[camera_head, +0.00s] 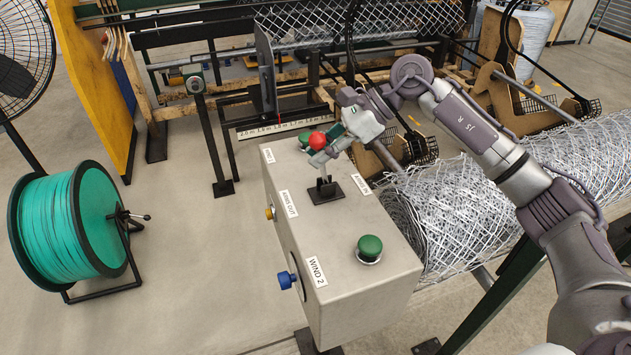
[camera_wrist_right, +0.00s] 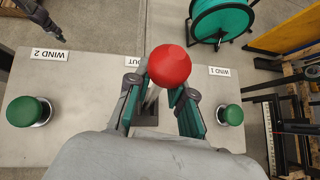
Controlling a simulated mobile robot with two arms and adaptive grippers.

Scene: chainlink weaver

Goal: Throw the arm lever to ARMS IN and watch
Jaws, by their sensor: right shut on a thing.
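The arm lever has a red ball knob (camera_head: 317,140) and rises from a dark slotted plate (camera_head: 325,191) on top of the grey control box (camera_head: 345,235). In the wrist view the red knob (camera_wrist_right: 169,66) stands up between the green-padded fingers. My right gripper (camera_head: 330,152) is shut on the lever just below the knob. The ARMS OUT label (camera_head: 288,203) is on the left of the slot and the ARMS IN label (camera_head: 362,184) on the right. I cannot tell the lever's exact lean. A dark shape in the wrist view's top left corner looks like my left gripper (camera_wrist_right: 58,36).
A green WIND 2 button (camera_head: 370,246) is at the box's near end; another green button (camera_wrist_right: 233,115) is by WIND 1. Blue (camera_head: 287,280) and yellow (camera_head: 270,212) knobs stick out of the box's side. A mesh roll (camera_head: 480,195) lies right of the box; a green wire reel (camera_head: 75,225) stands left.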

